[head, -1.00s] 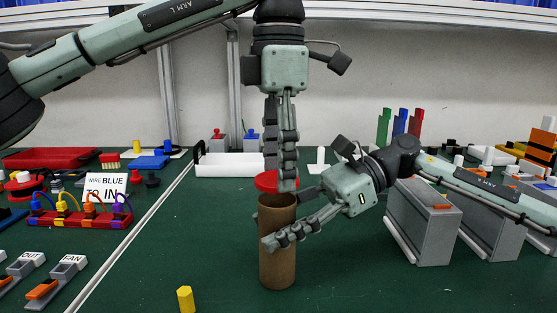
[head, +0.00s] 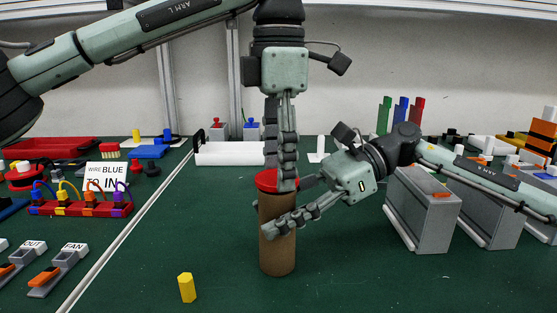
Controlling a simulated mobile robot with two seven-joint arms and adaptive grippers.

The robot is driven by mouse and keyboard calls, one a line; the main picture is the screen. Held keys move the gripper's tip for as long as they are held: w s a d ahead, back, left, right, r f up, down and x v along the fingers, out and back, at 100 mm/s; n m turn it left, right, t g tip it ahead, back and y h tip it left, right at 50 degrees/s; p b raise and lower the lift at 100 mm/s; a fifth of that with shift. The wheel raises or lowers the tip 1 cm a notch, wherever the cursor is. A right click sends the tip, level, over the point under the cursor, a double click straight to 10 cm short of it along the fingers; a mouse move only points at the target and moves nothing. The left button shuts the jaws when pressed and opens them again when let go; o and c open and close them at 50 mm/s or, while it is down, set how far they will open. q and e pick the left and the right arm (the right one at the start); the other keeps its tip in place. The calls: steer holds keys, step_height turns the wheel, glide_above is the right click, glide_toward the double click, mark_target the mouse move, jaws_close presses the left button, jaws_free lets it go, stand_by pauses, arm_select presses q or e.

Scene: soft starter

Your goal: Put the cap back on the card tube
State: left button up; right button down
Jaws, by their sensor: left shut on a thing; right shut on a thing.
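The brown card tube (head: 277,250) stands upright on the green table in the middle of the head view. My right gripper (head: 270,226) comes from the right and is shut around the tube's upper half. The red cap (head: 266,181) is at the top of the tube, with no gap visible between them. My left gripper (head: 281,184) points straight down from above and is shut on the cap. Its fingers hide part of the cap, so I cannot tell how far the cap is seated.
A yellow peg (head: 187,288) stands in front and left of the tube. Grey boxes (head: 420,215) stand to the right, beneath my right arm. A red block with coloured wires (head: 80,205) and switches (head: 62,268) lie at left. Bare green table surrounds the tube's front.

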arm_select(q)
steer(key=shift+f, duration=0.65)
steer(key=o, duration=0.8)
step_height(320, 180, up, 12)
steer(key=shift+r, duration=0.1)
arm_select(e)
steer(key=c, duration=0.6)
jaws_free()
steer(key=shift+c, duration=0.2)
